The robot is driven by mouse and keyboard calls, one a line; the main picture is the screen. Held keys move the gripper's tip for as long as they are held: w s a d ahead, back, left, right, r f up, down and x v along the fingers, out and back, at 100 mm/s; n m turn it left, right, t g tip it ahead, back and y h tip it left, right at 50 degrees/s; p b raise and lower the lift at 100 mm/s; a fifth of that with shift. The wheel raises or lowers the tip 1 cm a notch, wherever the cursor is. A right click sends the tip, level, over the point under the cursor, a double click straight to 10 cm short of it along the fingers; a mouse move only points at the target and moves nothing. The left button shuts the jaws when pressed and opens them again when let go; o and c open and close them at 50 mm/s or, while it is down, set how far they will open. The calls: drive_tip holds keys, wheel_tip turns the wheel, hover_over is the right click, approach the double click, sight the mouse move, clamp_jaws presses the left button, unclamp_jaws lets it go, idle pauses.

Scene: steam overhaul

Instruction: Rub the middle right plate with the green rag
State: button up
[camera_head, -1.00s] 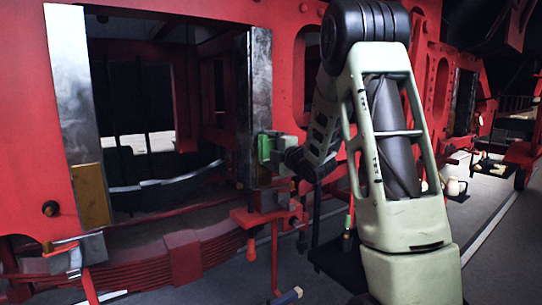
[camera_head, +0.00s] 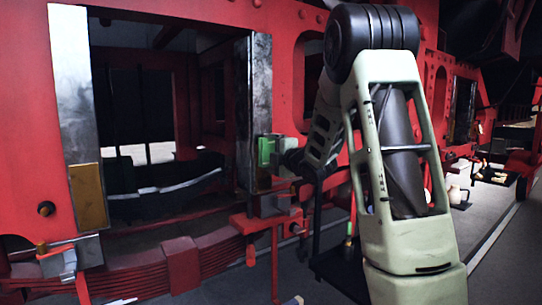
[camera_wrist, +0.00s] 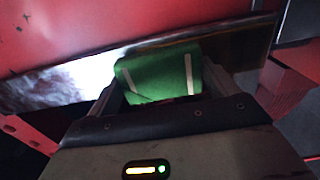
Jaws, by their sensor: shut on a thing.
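My gripper (camera_head: 277,153) is shut on the green rag (camera_head: 264,151), a folded green pad. In the wrist view the rag (camera_wrist: 158,77) shows pale stripes and sits between the fingers. The middle right plate (camera_head: 253,95) is a tall, shiny, stained metal strip on the right side of the dark frame opening. In the wrist view the plate (camera_wrist: 70,82) runs behind the rag, bright on the left and brownish on the right. The rag is at the plate's lower part; I cannot tell whether it touches.
A similar plate (camera_head: 75,90) with a brown lower piece (camera_head: 88,197) lines the opening's left side. A red leaf spring (camera_head: 180,260) and a red bracket with a grey block (camera_head: 272,205) lie below. Another plate (camera_head: 463,105) and a white jug (camera_head: 455,194) are farther right.

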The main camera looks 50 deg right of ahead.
sight(265, 191)
drive_tip(key=shift+f+b, duration=6.8)
drive_tip(key=shift+b, duration=1.4)
drive_tip(key=shift+b+v, duration=1.1)
drive_tip(key=shift+v, duration=1.85)
drive_tip(key=v, duration=0.3)
drive_tip(key=shift+w+b, duration=0.1)
drive_tip(key=shift+b, duration=0.2)
